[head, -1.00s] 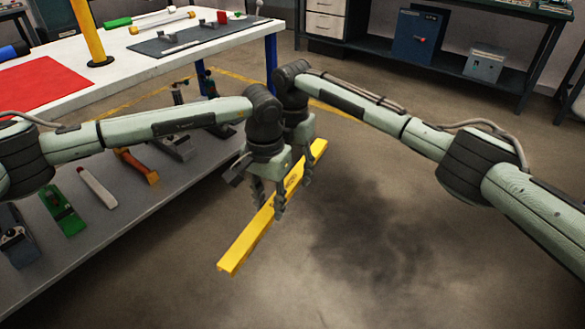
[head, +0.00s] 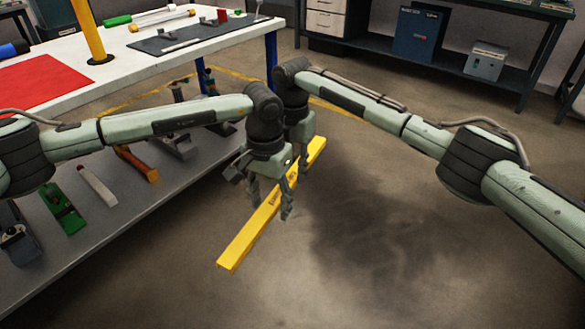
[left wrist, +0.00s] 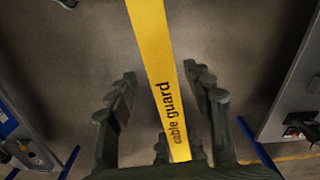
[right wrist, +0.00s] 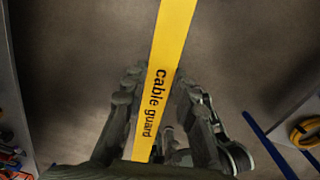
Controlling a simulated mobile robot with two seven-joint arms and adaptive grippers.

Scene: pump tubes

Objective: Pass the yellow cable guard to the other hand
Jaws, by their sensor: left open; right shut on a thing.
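The yellow cable guard (head: 245,240) is a long straight bar held in the air over the floor, slanting from lower left to upper right in the head view. My right gripper (head: 303,170) is shut on its far part; the right wrist view shows the fingers (right wrist: 150,90) on both sides of the guard (right wrist: 165,60). My left gripper (head: 270,205) is open around the nearer middle of the guard. In the left wrist view its fingers (left wrist: 165,90) stand apart, with gaps on both sides of the guard (left wrist: 155,60). The right fingertips are partly hidden in the head view.
A white table (head: 150,70) with a red mat (head: 40,85) stands at the left. Its lower shelf (head: 110,225) holds several tools, including a green one (head: 63,208) and an orange one (head: 138,165). Open floor (head: 400,265) lies at the lower right.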

